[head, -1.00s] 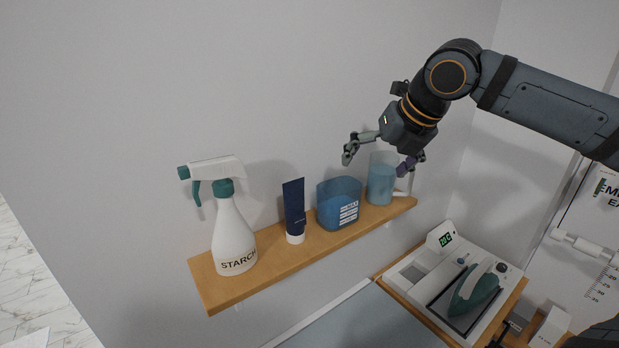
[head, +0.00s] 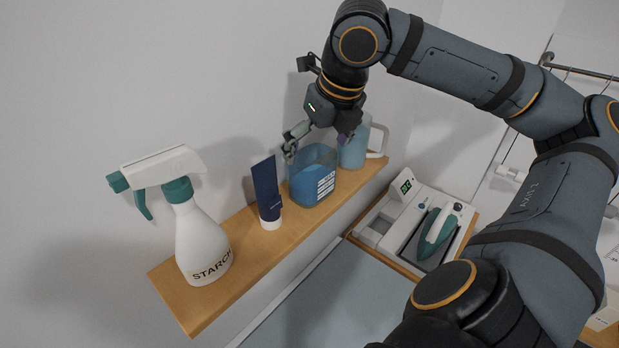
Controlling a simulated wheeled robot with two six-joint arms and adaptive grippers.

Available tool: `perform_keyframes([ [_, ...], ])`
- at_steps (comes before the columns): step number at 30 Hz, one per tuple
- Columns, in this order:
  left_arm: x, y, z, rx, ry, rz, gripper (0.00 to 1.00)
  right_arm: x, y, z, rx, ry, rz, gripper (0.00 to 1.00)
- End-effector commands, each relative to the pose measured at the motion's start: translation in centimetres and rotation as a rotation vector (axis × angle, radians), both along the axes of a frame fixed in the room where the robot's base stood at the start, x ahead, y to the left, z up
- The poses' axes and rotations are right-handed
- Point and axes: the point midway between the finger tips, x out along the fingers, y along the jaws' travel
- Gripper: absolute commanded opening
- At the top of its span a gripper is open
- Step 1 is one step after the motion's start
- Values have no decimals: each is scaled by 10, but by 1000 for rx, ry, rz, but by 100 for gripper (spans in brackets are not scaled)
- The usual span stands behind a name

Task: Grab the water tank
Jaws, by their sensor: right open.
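The water tank is most likely the blue see-through open-topped container (head: 308,183) with a white label, standing on the wooden wall shelf (head: 262,243). My right gripper (head: 318,143) comes down from above, its fingers open and spread over the tank's top. The finger on the left is near the tank's upper left rim; the other is near its back right side, partly hidden by the gripper body. I cannot tell whether either finger touches it. Nothing is held. My left gripper is not in view.
A dark blue tube (head: 266,192) stands close left of the tank, and a white starch spray bottle (head: 201,245) farther left. A light blue jug (head: 353,150) with a handle stands just right of it. Below right are an iron (head: 437,232) on its station and an ironing board (head: 325,300).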

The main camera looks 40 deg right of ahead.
Motion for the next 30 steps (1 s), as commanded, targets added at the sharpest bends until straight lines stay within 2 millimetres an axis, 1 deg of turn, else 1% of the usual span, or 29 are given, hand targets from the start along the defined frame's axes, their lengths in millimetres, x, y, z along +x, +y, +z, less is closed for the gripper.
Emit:
perform_keyframes([
  [1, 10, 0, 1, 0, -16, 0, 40, 0, 0, 0, 0, 0, 0, 100],
  [2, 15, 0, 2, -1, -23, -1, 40, 0, 0, 0, -1, 0, -1, 100],
  [3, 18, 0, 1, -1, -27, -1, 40, 0, 0, -1, 0, 0, -1, 100],
  [5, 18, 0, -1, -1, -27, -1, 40, 2, 1, -8, 2, 2, 1, 100],
  [7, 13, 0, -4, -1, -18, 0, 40, 7, 1, -20, 5, 2, 2, 100],
  [10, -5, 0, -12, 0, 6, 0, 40, 14, 0, -37, 2, 3, -1, 100],
  [12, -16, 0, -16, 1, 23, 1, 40, 17, -1, -45, 1, 2, -1, 100],
  [14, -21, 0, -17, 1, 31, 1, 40, 19, -1, -48, 1, 0, -2, 100],
  [17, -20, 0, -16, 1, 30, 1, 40, 20, -2, -49, 1, 0, -2, 100],
  [20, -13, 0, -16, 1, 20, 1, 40, 20, -2, -48, 1, -1, -2, 100],
  [21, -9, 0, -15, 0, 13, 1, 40, 20, -2, -48, 1, -1, -2, 99],
  [24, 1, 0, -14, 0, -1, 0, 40, 20, -2, -48, 0, -1, -2, 85],
  [30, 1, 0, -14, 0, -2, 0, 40, 20, -2, -48, 1, -1, -2, 58],
])
